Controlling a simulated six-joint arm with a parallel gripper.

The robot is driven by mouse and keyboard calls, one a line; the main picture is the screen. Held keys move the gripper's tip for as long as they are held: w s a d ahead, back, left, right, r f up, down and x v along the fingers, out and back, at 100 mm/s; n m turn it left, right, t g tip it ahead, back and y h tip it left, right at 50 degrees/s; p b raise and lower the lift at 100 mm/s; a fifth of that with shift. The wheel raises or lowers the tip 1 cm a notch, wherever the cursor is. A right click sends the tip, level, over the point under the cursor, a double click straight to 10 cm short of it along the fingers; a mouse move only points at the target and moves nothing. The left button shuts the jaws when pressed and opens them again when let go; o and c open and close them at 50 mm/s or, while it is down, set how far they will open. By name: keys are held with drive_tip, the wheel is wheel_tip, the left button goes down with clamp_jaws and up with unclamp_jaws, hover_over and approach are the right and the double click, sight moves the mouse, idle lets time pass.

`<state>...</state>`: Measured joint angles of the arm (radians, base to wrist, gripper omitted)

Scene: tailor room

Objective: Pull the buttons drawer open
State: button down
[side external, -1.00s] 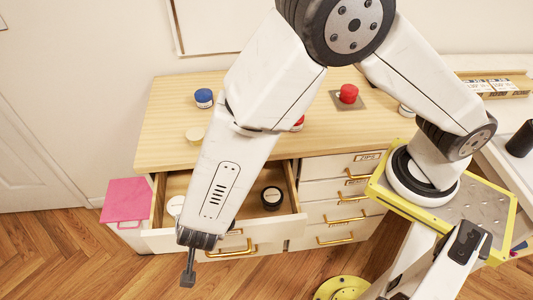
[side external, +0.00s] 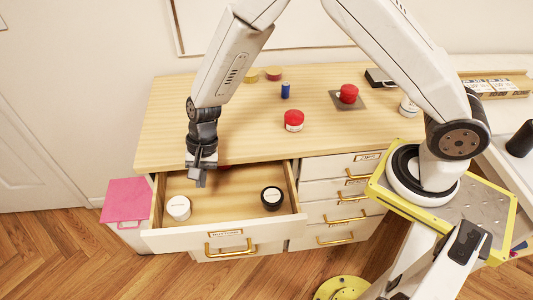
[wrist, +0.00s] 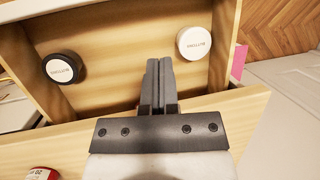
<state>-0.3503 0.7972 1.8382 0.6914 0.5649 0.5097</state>
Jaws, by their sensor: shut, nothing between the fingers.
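The buttons drawer (side external: 180,240), with a brass handle (side external: 230,247) and a small label on its front, stands pulled out at the upper left of the cabinet. My gripper (side external: 198,181) is shut and empty, pointing down over the rear of the open drawer, near the cabinet top's front edge. It is clear of the handle.
The wooden cabinet top (side external: 250,140) carries a red-lidded jar (side external: 293,120), another red item on a grey mat (side external: 348,94), and a small blue item (side external: 286,90). More closed drawers (side external: 335,190) stand at the right. A pink-topped box (side external: 126,202) stands at the left.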

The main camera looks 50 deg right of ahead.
drive_tip(key=s+d+g, duration=0.1)
drive_tip(key=d+g, duration=0.1)
drive_tip(key=d, duration=0.4)
drive_tip(key=shift+h, duration=0.4)
drive_tip(key=f, duration=0.4)
drive_tip(key=shift+s+f, duration=0.15)
drive_tip(key=shift+s, duration=0.1)
drive_tip(key=shift+a+f, duration=0.1)
drive_tip(key=x, duration=0.9)
drive_tip(key=shift+s+f, duration=0.1)
drive_tip(key=shift+s, duration=0.1)
drive_tip(key=shift+s+a+f, duration=0.25)
drive_tip(key=shift+s+a, duration=1.2)
